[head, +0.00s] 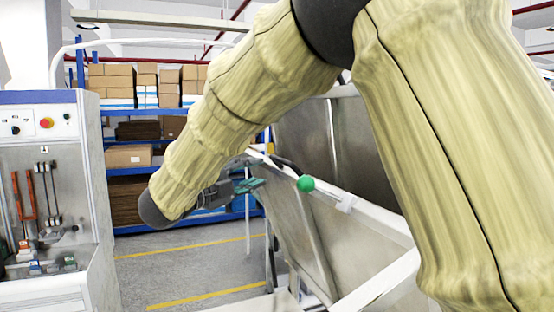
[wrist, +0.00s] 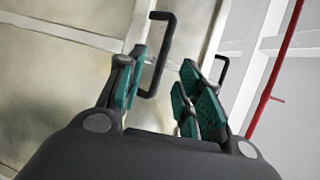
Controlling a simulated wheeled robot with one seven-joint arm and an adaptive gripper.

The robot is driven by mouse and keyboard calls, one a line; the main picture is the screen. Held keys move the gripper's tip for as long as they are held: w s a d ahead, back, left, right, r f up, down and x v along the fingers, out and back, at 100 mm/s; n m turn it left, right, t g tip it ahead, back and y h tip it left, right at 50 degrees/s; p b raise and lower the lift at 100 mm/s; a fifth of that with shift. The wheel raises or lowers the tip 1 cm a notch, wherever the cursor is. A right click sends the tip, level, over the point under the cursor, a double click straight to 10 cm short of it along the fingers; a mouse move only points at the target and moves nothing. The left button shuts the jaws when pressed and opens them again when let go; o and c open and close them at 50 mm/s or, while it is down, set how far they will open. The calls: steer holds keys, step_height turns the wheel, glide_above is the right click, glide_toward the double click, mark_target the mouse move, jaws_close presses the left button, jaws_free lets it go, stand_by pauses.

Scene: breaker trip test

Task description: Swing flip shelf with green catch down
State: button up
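A green ball-shaped catch (head: 305,183) sits at the upper edge of a grey metal flip shelf (head: 292,222), which is tilted steeply in the head view. My gripper (head: 250,176), with teal finger pads, is left of the green catch and apart from it in the picture. In the wrist view my gripper (wrist: 163,82) is open, with a clear gap between the pads. A black handle (wrist: 169,42) shows beyond the left finger; I cannot tell whether it touches. The green catch is not visible in the wrist view. My arm hides part of the shelf area.
A second black handle (wrist: 223,70) shows behind the right finger. A control cabinet (head: 45,190) with tools and buttons stands at the left. Blue racks with boxes (head: 110,76) are behind. Open grey floor with yellow lines (head: 190,250) lies between. A red pipe (wrist: 275,75) is at the right.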

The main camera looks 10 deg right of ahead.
mark_target(279, 161)
steer(key=p+x, duration=0.1)
steer(key=x, duration=0.2)
steer(key=p+x, duration=0.2)
steer(key=x, duration=0.1)
steer(key=p+x, duration=0.2)
steer(key=shift+d+r, duration=0.4)
steer(key=shift+d, duration=0.1)
steer(key=shift+s+d+r+p, duration=0.3)
steer(key=shift+d, duration=0.25)
steer(key=shift+w+d+f, duration=0.2)
steer(key=shift+w+f, duration=0.15)
steer(key=shift+w, duration=0.25)
steer(key=shift+s+a+r, duration=0.1)
steer(key=shift+s+r, duration=0.05)
steer(key=shift+s, duration=0.05)
steer(key=shift+c, duration=0.5)
jaws_close()
